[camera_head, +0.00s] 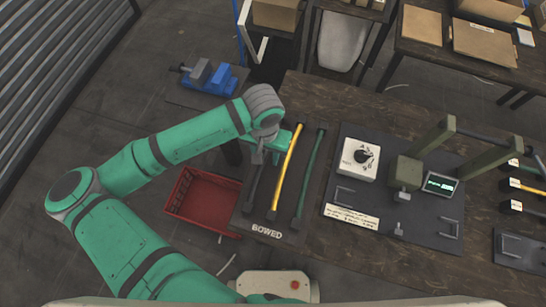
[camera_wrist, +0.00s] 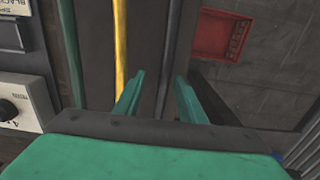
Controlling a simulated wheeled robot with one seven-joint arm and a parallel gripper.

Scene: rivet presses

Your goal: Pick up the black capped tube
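The black capped tube (camera_head: 253,185) lies lengthwise at the left of the dark tray (camera_head: 288,195) labelled BOWED. A yellow tube (camera_head: 286,170) and a green tube (camera_head: 309,175) lie to its right. My gripper (camera_head: 264,154) is over the far end of the black tube and hides part of it. In the wrist view my gripper (camera_wrist: 160,80) is open and empty. The black tube (camera_wrist: 171,45) runs between the two fingers in that view, nearer the right one. I cannot tell how far above it the fingertips are.
A red crate (camera_head: 205,201) stands left of the tray, lower down. A press fixture (camera_head: 405,172) with a white dial box (camera_head: 357,160) stands to the right on the dark table. A blue vise (camera_head: 209,78) is at the back left.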

